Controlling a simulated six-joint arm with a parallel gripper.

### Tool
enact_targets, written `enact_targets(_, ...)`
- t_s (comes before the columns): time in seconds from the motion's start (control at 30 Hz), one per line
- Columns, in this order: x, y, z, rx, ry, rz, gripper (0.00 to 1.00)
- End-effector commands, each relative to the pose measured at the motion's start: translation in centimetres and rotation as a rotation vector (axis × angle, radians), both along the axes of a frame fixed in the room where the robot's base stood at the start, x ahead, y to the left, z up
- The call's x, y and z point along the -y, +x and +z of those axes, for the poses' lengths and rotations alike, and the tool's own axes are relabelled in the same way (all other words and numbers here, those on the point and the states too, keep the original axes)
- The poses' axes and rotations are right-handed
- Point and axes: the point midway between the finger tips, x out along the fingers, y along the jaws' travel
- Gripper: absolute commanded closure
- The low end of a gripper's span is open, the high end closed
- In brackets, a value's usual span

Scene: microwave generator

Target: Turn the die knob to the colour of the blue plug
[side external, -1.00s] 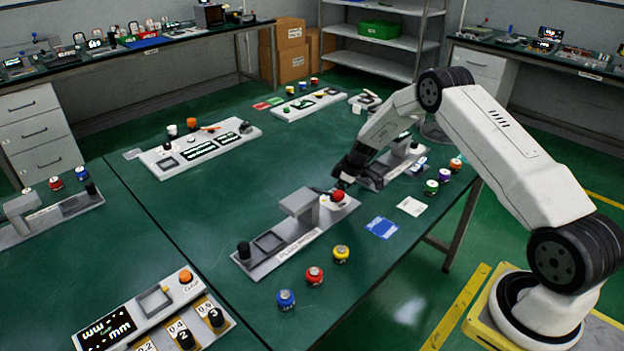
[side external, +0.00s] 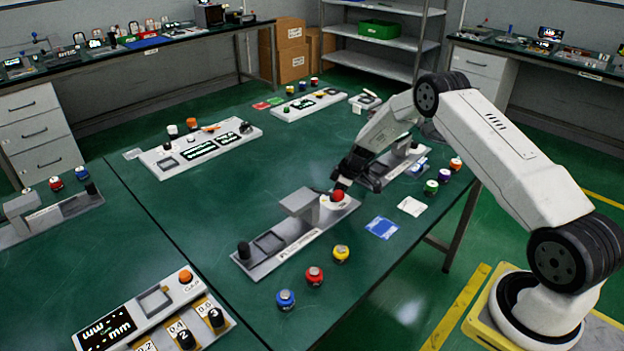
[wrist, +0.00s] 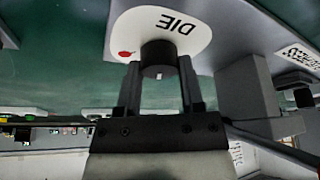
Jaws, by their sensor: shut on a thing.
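The die knob (wrist: 158,58) is a dark round knob on a white plate marked DIE, with a red dot (wrist: 125,54) beside it, in the wrist view. My gripper (wrist: 160,72) is shut on the knob, one finger on each side. In the side view my gripper (side external: 342,185) reaches down to the right end of the grey press device (side external: 290,250), where a red round part (side external: 337,195) shows by the fingertips. The blue plug (side external: 286,299) stands upright on the green table at the front, apart from the device. The knob's pointer setting is unclear.
A red plug (side external: 315,276) and a yellow plug (side external: 341,253) stand in a line with the blue one. A blue card (side external: 382,228) and a white card (side external: 411,207) lie to the right. A grey tower (side external: 298,203) rises close to the gripper's left.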

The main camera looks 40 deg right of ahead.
Motion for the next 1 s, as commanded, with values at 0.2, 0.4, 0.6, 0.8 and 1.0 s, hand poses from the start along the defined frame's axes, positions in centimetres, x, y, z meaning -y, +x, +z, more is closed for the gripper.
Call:
enact_targets(0.2, -0.06, -0.08, 0.04, -0.002, 0.001, -0.113, 1.0)
enact_targets(0.4, -0.08, -0.11, 0.01, -0.002, 0.0, -0.248, 1.0)
enact_targets(0.6, -0.11, -0.11, 0.02, -0.001, 0.001, -0.34, 1.0)
enact_targets(0.8, -0.08, -0.12, 0.02, -0.002, 0.001, -0.362, 1.0)
enact_targets(1.0, -0.06, -0.12, 0.01, -0.001, 0.001, -0.361, 0.48)
